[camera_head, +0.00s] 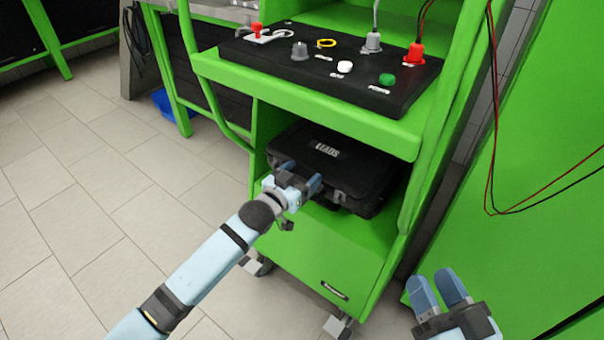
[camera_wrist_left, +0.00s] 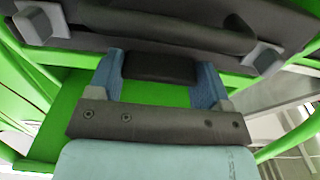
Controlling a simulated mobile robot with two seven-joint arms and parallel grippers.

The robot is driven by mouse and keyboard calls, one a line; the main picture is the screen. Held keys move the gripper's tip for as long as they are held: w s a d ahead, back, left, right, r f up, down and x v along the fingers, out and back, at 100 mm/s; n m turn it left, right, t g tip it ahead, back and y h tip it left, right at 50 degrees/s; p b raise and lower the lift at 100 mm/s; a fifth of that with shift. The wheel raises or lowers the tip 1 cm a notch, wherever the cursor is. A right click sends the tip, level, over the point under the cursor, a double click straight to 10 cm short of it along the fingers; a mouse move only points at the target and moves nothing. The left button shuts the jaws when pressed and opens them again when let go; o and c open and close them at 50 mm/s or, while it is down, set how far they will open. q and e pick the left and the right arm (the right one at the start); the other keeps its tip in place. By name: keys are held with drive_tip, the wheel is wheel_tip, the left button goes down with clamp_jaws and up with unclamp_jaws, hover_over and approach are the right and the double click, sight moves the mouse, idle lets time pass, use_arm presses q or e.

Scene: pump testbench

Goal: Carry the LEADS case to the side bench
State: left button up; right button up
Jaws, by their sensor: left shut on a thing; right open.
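The black LEADS case (camera_head: 352,158) lies flat on the shelf of the green cart, under the control panel, with its label facing up. My left gripper (camera_head: 300,180) is at the front edge of the case and shut on it. In the left wrist view, the blue fingers of my left gripper (camera_wrist_left: 158,72) stand on both sides of a dark part, with the case's handle (camera_wrist_left: 170,28) and grey latches just beyond. My right gripper (camera_head: 437,284) is open and empty at the lower right, apart from the case. I cannot tell which bench is the side bench.
The black control panel (camera_head: 330,65) with knobs and plugs sits above the case. A green cart post (camera_head: 430,150) stands right of the shelf. Red and black leads (camera_head: 492,110) hang at the right. The tiled floor (camera_head: 90,200) at left is clear. A green-framed bench (camera_head: 92,38) stands far left.

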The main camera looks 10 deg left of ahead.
use_arm(q)
drive_tip(key=shift+f, duration=0.1)
use_arm(e)
drive_tip(key=shift+w, duration=0.1)
use_arm(q)
drive_tip(key=o, duration=1.6)
drive_tip(key=shift+o, duration=1)
use_arm(e)
drive_tip(key=shift+w+r, duration=0.15)
drive_tip(key=shift+r, duration=0.05)
use_arm(q)
drive_tip(key=shift+s, duration=0.1)
use_arm(e)
drive_tip(key=shift+r, duration=0.1)
use_arm(q)
drive_tip(key=shift+s+a, duration=0.2)
drive_tip(key=shift+s, duration=0.1)
drive_tip(key=p+v, duration=0.4)
drive_tip(key=v, duration=0.9)
use_arm(e)
drive_tip(key=shift+d+h, duration=0.6)
drive_tip(key=shift+h, duration=0.2)
